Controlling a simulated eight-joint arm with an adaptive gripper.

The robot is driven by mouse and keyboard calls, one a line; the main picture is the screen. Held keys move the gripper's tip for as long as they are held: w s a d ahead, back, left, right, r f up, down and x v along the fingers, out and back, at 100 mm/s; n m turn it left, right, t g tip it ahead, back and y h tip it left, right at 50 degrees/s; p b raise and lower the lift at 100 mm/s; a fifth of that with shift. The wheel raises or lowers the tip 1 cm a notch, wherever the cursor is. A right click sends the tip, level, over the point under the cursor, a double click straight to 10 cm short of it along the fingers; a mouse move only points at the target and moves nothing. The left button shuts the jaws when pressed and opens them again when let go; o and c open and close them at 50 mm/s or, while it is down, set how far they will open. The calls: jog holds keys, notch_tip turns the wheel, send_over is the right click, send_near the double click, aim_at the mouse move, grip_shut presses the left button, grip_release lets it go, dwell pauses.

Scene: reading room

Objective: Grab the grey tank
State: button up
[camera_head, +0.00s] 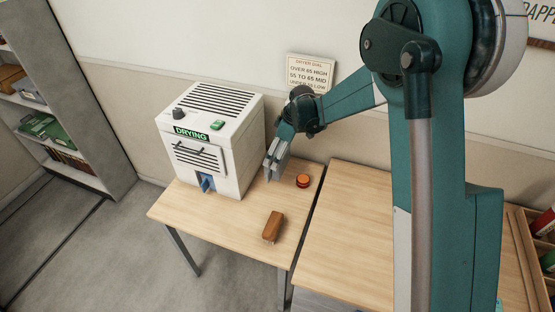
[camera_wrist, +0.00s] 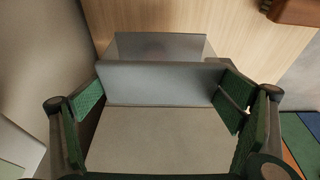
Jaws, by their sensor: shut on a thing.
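The grey tank (camera_wrist: 160,78) is a box-like piece with flat grey faces, filling the middle of the wrist view. My gripper (camera_wrist: 160,108) has its green-padded fingers on the tank's left and right sides, shut on it. In the head view my gripper (camera_head: 276,158) points down just right of the white dryer, near the back of the wooden table. The tank shows there only as a small grey shape at the fingers. I cannot tell whether it touches the tabletop.
The white dryer (camera_head: 208,150), labelled DRYING, stands close left, with a blue piece (camera_head: 207,183) at its lower opening. The table's front left is clear. A sign hangs behind.

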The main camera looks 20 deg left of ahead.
notch_tip(320, 180, up, 4)
jog(key=shift+f, duration=0.2)
jog(key=s+d, duration=1.2)
jog(key=d, duration=0.3)
jog(key=shift+s+p, duration=0.2)
jog(key=shift+p, duration=0.1)
